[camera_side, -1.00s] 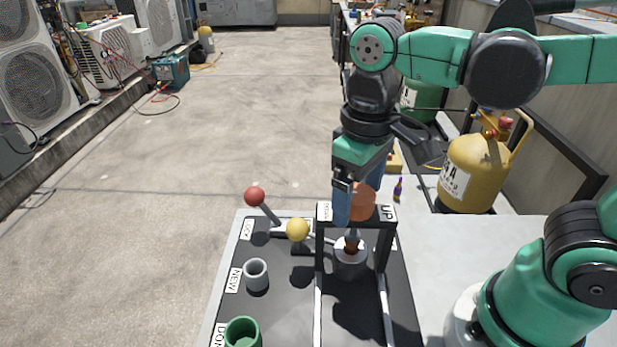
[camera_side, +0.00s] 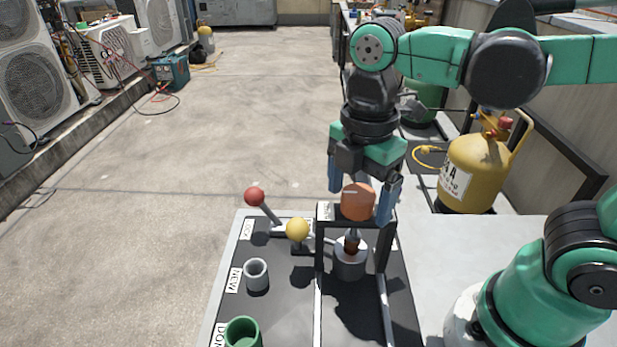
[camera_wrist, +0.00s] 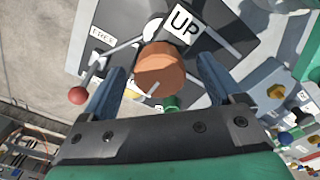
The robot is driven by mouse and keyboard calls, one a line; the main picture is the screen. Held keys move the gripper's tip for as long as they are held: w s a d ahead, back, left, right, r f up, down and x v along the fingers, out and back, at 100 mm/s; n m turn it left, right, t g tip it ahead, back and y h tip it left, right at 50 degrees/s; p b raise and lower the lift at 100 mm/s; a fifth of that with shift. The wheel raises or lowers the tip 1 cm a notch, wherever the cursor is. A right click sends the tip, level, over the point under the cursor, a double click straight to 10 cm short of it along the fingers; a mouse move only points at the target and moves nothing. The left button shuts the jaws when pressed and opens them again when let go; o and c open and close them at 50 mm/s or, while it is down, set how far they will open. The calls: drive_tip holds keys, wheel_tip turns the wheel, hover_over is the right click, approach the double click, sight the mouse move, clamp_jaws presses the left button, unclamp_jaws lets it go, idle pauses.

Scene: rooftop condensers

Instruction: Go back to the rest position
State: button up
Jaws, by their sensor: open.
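My gripper (camera_side: 362,192) points down over the black frame (camera_side: 385,240) on the dark board. Its two blue fingers stand apart on either side of an orange knob (camera_side: 357,202) at the frame's top. In the wrist view the orange knob (camera_wrist: 160,68) lies between the open fingers (camera_wrist: 160,88), with a gap showing on each side.
A red-ball lever (camera_side: 255,196) and a yellow-ball lever (camera_side: 297,229) stand left of the frame. A grey cup (camera_side: 256,274) and a green cup (camera_side: 242,333) are nearer the front. A yellow gas cylinder (camera_side: 473,170) stands at right. The floor at left is mostly clear.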

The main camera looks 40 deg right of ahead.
drive_tip(key=n, duration=0.3)
drive_tip(key=shift+n, duration=0.4)
drive_tip(key=m, duration=0.6)
drive_tip(key=shift+m, duration=0.4)
drive_tip(key=m, duration=0.3)
drive_tip(key=shift+m, duration=0.4)
drive_tip(key=m, duration=0.3)
drive_tip(key=shift+m, duration=1.6)
